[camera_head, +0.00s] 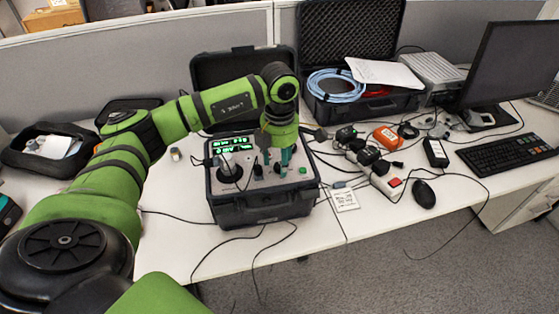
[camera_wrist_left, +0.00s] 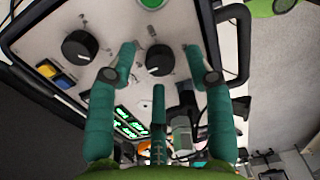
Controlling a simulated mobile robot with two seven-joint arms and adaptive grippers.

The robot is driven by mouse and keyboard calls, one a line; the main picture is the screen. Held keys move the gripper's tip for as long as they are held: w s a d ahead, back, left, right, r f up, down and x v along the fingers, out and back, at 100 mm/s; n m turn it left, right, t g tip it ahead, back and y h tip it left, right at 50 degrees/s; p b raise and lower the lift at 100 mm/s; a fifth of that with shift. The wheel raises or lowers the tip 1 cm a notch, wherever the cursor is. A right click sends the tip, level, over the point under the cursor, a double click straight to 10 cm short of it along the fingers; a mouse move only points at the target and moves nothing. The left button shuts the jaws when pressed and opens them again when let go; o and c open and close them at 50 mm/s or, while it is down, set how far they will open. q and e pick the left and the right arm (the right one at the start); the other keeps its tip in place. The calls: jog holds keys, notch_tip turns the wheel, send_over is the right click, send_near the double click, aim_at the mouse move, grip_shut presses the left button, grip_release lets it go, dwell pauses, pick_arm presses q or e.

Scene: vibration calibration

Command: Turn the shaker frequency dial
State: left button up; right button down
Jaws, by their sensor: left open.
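The shaker unit is a black case (camera_head: 262,213) with a grey panel, lit green displays (camera_head: 232,145) and a green button (camera_head: 303,170). In the left wrist view the panel (camera_wrist_left: 115,22) carries two black dials with white marks. One dial (camera_wrist_left: 160,58) sits between the teal fingertips of my left gripper (camera_wrist_left: 160,52); the other dial (camera_wrist_left: 80,46) is to its left. I cannot read which is the frequency dial. My left gripper (camera_head: 276,160) is open and points down over the panel; contact with the dial is not clear. My right gripper is out of view.
An open case with blue cable (camera_head: 336,84), a power strip (camera_head: 386,184), chargers, a mouse (camera_head: 424,194) and a keyboard (camera_head: 505,153) lie to the right. A black pouch (camera_head: 42,150) lies left. Loose cables hang over the front edge.

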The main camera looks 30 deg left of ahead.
pick_arm(q)
notch_tip(320, 180, up, 11)
jog(key=shift+r, duration=0.15)
dwell(0.6)
